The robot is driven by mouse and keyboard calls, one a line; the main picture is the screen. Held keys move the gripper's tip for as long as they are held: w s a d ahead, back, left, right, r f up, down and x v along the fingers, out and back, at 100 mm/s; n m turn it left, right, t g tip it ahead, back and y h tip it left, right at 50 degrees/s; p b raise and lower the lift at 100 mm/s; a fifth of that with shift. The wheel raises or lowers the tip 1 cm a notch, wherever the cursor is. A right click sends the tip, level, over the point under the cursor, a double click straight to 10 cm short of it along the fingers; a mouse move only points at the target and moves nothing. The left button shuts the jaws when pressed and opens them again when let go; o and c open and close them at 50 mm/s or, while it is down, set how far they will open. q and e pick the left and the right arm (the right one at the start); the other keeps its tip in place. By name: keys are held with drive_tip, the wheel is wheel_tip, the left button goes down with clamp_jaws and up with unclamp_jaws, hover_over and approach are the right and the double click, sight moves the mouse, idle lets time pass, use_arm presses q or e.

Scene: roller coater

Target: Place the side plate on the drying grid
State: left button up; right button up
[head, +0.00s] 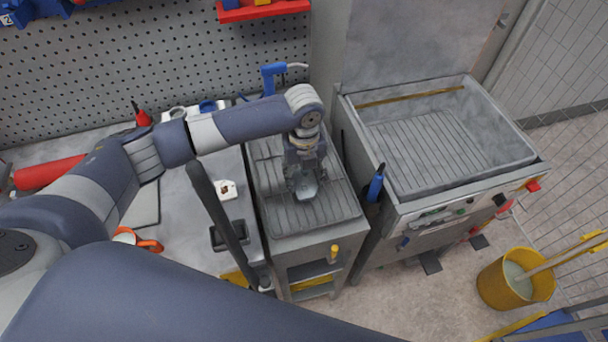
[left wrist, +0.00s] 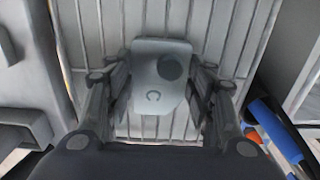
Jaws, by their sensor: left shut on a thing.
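The side plate (left wrist: 150,97) is a small light grey plate with rounded corners, a dark round spot and a small curved mark. My left gripper (left wrist: 162,74) is shut on it, with a finger on each side. In the head view the left gripper (head: 304,172) points down over the drying grid (head: 280,215), a grey ribbed surface on a cart. The plate (head: 307,191) shows just below the fingers there. I cannot tell whether it touches the grid's bars. The grid (left wrist: 225,35) fills the background of the left wrist view. My right gripper is not in view.
The roller coater (head: 430,140) with its open ribbed basin stands right of the cart. A blue-handled tool (head: 376,184) hangs at its near left side. A workbench (head: 190,215) with small items lies left. The grid around the plate is clear. A yellow bucket (head: 497,288) stands on the floor.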

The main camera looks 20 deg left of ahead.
sight(304, 180)
use_arm(q)
drive_tip(key=o, duration=1.1)
drive_tip(key=shift+o, duration=0.7)
drive_tip(key=shift+f, duration=0.1)
wheel_tip(304, 180, up, 12)
drive_tip(key=b, duration=0.3)
drive_tip(key=shift+r, duration=0.2)
